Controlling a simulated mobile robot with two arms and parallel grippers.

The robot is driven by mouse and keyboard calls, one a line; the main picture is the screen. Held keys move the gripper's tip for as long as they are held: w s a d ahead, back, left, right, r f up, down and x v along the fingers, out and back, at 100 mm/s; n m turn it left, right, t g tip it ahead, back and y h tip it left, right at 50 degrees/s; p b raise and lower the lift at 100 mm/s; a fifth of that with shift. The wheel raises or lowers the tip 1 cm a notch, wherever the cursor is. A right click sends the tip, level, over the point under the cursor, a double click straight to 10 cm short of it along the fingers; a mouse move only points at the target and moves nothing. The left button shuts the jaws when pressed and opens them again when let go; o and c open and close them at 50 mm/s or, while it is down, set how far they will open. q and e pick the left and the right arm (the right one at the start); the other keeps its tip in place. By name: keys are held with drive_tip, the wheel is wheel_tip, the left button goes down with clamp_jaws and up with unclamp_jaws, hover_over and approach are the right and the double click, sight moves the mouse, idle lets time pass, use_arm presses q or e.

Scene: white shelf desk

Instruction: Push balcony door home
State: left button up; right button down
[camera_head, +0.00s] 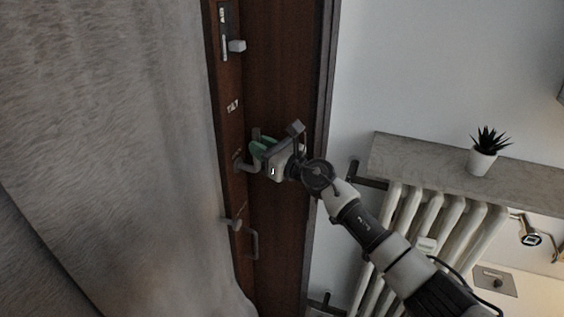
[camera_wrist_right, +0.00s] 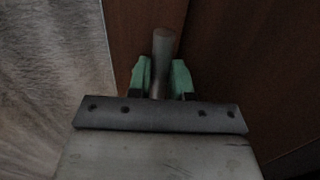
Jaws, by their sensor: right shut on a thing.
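The balcony door (camera_head: 285,85) is a dark brown wooden panel in the head view, left of the white wall. A metal handle (camera_head: 246,167) sticks out at mid-height near its left side. My right gripper (camera_head: 258,146) reaches in from the lower right. In the right wrist view its green fingertips (camera_wrist_right: 161,80) stand on both sides of a grey metal bar, the handle (camera_wrist_right: 164,48), and are shut on it. The brown door surface (camera_wrist_right: 225,60) fills the right of that view. My left gripper is not in view.
A grey curtain (camera_head: 110,130) hangs along the left, close to the handle. A white radiator (camera_head: 430,215) and a stone sill (camera_head: 430,163) with a potted plant (camera_head: 483,160) are at the right. More metal fittings (camera_head: 237,46) sit above and below the handle.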

sight(236, 137)
drive_tip(key=shift+w+a+b, duration=0.3)
drive_tip(key=shift+a+b, duration=0.2)
drive_tip(key=shift+a, duration=0.4)
drive_tip(key=shift+w+a+b, duration=0.25)
drive_tip(key=shift+a+b, duration=0.2)
drive_tip(key=shift+a, duration=0.45)
drive_tip(key=c, duration=0.7)
unclamp_jaws()
drive_tip(key=shift+w+a+f, duration=0.1)
drive_tip(key=shift+w+a, duration=0.05)
drive_tip(key=shift+w, duration=0.05)
drive_tip(key=shift+s, duration=0.1)
drive_tip(key=shift+s+d+r+p, duration=0.2)
drive_tip(key=shift+s+d+p, duration=0.2)
drive_tip(key=shift+d+p, duration=0.45)
drive_tip(key=p+v, duration=0.4)
drive_tip(key=v, duration=0.4)
drive_tip(key=shift+s+f, duration=0.15)
